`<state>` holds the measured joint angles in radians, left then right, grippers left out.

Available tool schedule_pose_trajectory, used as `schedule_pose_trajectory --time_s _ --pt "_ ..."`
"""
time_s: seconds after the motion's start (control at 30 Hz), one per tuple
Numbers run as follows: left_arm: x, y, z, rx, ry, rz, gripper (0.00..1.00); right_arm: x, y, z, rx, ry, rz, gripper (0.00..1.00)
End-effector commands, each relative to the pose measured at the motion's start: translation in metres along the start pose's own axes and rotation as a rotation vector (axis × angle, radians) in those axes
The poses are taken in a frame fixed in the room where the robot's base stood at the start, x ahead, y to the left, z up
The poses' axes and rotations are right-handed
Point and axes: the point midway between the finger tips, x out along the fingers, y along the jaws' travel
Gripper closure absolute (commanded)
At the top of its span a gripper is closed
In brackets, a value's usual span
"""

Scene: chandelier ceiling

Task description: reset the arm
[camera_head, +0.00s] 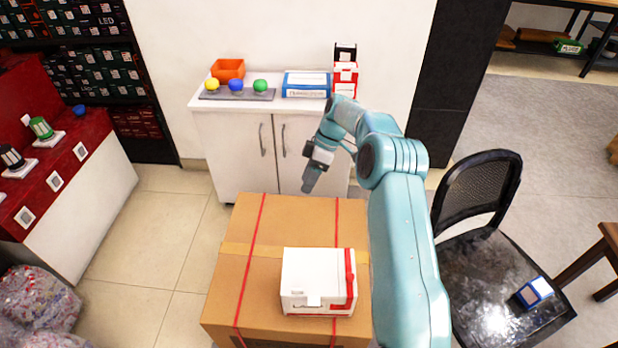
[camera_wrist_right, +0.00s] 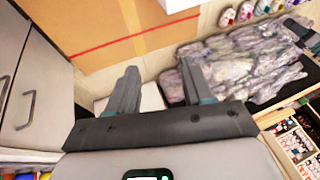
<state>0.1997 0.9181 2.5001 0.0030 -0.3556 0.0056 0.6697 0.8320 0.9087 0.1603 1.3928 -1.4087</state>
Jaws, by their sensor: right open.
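My right arm comes in from the lower right of the head view and reaches over the cardboard box. My right gripper (camera_head: 308,188) points down in front of the white cabinet, above the back edge of the box. In the right wrist view its two fingers (camera_wrist_right: 158,92) are apart with nothing held between them. My left gripper is not in the head view.
A cardboard box (camera_head: 240,270) with red straps carries a white case (camera_head: 305,270). A black chair (camera_head: 490,270) stands right; a red-topped counter (camera_head: 60,160) stands left.

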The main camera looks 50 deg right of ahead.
Motion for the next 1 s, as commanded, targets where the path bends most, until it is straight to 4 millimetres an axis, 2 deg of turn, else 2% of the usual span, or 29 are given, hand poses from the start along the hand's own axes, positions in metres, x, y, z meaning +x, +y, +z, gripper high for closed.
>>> schedule_pose_trajectory --time_s 0.37,0.47,0.57,0.6,0.67,0.7,0.77,0.8,0.87,0.9,1.0 --pt "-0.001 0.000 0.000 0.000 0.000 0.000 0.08 0.003 -0.001 -0.001 0.005 -0.001 -0.001 0.49" --pt "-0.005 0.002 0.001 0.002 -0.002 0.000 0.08 0.027 -0.007 -0.010 0.053 -0.013 -0.007 0.49" --pt "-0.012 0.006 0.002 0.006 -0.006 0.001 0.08 0.079 -0.026 -0.025 0.167 -0.041 -0.009 0.49" --pt "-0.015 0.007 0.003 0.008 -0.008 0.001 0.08 0.104 -0.039 -0.030 0.222 -0.056 -0.005 0.49" --pt "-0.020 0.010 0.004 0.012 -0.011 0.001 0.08 0.142 -0.065 -0.037 0.308 -0.077 0.005 0.49" --pt "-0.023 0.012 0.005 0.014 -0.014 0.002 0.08 0.166 -0.085 -0.040 0.364 -0.091 0.014 0.49" --pt "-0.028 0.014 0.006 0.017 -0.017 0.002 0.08 0.196 -0.118 -0.041 0.442 -0.108 0.030 0.49" --pt "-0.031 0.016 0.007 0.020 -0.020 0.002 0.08 0.213 -0.143 -0.040 0.492 -0.116 0.040 0.49" --pt "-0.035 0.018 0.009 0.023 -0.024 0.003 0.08 0.235 -0.182 -0.035 0.563 -0.126 0.056 0.49" --pt "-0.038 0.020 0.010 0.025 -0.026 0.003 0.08 0.245 -0.208 -0.031 0.609 -0.128 0.067 0.49" --pt "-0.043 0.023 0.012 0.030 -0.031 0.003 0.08 0.258 -0.269 -0.017 0.710 -0.127 0.086 0.49"
